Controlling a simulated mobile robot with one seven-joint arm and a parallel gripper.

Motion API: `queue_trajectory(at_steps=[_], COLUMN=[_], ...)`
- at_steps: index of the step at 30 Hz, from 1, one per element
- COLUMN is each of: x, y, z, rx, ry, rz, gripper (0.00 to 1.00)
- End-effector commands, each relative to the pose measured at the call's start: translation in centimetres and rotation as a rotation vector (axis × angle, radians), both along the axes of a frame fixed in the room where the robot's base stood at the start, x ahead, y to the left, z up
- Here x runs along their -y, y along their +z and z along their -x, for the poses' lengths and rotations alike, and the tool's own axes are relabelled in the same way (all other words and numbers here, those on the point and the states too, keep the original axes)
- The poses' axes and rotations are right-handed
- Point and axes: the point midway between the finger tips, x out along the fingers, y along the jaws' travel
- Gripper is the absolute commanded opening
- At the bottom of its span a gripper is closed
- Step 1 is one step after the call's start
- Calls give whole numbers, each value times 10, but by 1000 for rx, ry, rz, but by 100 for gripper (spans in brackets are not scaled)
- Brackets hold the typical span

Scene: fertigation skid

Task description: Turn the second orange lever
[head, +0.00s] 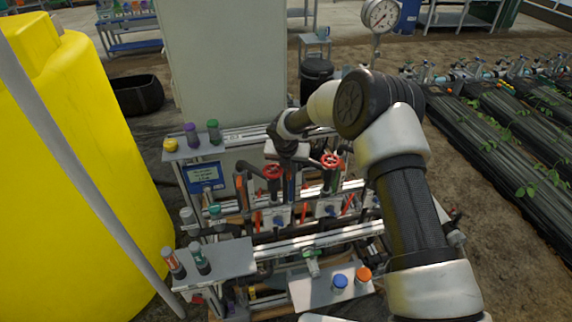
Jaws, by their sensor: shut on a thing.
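Several thin orange levers stand in a row on the skid's valves, below the two red handwheels. One orange lever (258,221) is at the left and another orange lever (348,204) is at the right. My arm reaches over the skid from the right, and my gripper (289,176) points down between the red handwheels. It is shut on what looks like an orange lever in the middle of the row. Its fingertips are small and partly lost among the pipes, so the exact contact and the lever's angle cannot be told.
A left red handwheel (272,171) and a right red handwheel (331,161) flank my gripper closely. A metal shelf (222,258) with bottles is at front left. A yellow tank (70,190) stands left, a grey cabinet (222,60) behind. Plant beds (500,150) lie right.

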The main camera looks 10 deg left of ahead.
Motion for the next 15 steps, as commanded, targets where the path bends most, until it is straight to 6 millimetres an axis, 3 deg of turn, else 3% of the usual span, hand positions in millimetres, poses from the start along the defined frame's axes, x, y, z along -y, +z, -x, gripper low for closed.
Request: queue_trajectory(at_steps=[15], x=[11], y=[1], z=[-2], rx=[-1], ry=[221], rz=[0], gripper=[0])
